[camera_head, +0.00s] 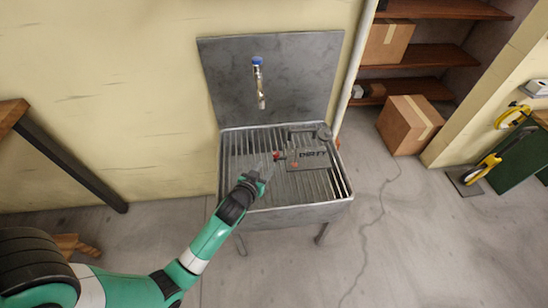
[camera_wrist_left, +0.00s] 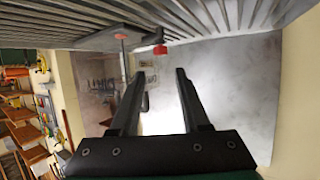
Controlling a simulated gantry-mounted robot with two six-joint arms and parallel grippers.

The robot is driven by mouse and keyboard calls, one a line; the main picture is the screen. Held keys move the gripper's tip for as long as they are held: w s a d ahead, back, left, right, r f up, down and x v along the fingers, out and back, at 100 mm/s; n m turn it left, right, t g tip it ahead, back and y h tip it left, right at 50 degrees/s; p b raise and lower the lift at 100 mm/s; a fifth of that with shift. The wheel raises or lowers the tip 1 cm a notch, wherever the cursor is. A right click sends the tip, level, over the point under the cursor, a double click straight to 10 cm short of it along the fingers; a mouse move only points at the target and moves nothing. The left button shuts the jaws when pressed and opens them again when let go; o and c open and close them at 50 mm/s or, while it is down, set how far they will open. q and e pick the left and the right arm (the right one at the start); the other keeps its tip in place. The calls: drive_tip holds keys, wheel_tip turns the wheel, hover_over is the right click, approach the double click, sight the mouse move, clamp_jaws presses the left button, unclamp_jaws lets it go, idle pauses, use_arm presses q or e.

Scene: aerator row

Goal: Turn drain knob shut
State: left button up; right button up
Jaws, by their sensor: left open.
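A small red knob (camera_head: 276,155) is at the left edge of a dark plate (camera_head: 313,153) with lettering, over the slatted grate of the metal sink (camera_head: 285,212). In the left wrist view a red knob (camera_wrist_left: 160,49) on a short grey stem shows just past my fingertips, roughly in line with the gap. My left gripper (camera_head: 264,170) is over the grate, just left of and nearer than the knob. Its two fingers (camera_wrist_left: 160,75) are apart with nothing between them. My right gripper is out of view.
A tap (camera_head: 261,88) with a blue top (camera_head: 257,61) hangs from the metal backsplash (camera_head: 305,75). Another red-orange part (camera_head: 337,143) shows at the sink's right side. A cardboard box (camera_head: 408,124) stands by the shelves. Open floor lies in front.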

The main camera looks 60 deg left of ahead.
sight(276, 154)
use_arm(q)
drive_tip(key=b+x, duration=0.4)
drive_tip(key=x, duration=0.5)
drive_tip(key=shift+s, duration=0.1)
drive_tip(key=shift+w+a+b, duration=0.3)
clamp_jaws()
